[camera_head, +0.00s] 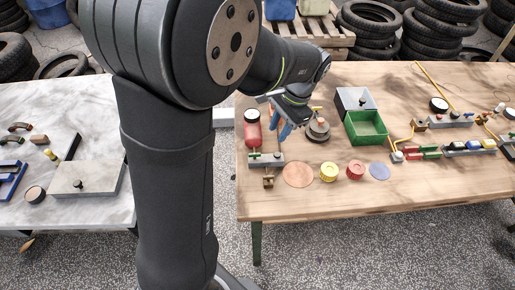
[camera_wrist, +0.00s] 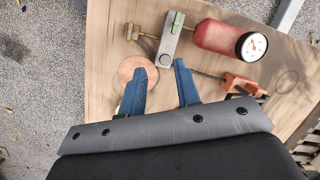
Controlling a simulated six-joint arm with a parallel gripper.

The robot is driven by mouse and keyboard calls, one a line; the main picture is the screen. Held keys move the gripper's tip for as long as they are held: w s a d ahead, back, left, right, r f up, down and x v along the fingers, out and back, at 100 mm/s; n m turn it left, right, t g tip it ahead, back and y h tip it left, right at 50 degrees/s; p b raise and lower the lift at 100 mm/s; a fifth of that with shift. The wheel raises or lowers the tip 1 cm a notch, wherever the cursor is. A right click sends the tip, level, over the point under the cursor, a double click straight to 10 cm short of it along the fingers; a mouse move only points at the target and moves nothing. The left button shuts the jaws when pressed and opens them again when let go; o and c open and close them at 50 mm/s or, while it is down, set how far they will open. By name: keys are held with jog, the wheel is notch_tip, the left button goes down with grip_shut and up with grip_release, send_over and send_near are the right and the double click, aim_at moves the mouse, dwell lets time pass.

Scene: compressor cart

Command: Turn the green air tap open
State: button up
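The green air tap (camera_head: 254,154) is a small green handle on a grey block (camera_head: 266,160) at the left front of the wooden table. In the wrist view the tap (camera_wrist: 177,22) lies roughly along the block, beside the red tank (camera_wrist: 214,36) with its white-faced gauge (camera_wrist: 252,45). A brass fitting (camera_wrist: 134,32) sticks out to the left of the block. My gripper (camera_wrist: 160,80) is open, with its two blue fingers apart and nothing visible between them. In the head view my gripper (camera_head: 283,126) hangs above the table, right of the tank and apart from the tap.
A copper disc (camera_head: 298,174), yellow cap (camera_head: 329,172) and red cap (camera_head: 355,169) lie along the front. A round knobbed item (camera_head: 318,130) and a green bin (camera_head: 366,127) stand to the right. An orange piece (camera_wrist: 240,85) with a rod lies near the right finger.

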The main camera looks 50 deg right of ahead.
aim_at(255, 155)
notch_tip(255, 155, up, 4)
jog(key=d+m+t+y, duration=0.1)
jog(key=d+m, duration=0.1)
jog(key=m, duration=0.4)
jog(key=x, duration=1.1)
jog(key=w+x, duration=0.1)
jog(key=x, duration=0.5)
jog(key=shift+r, duration=0.1)
grip_shut()
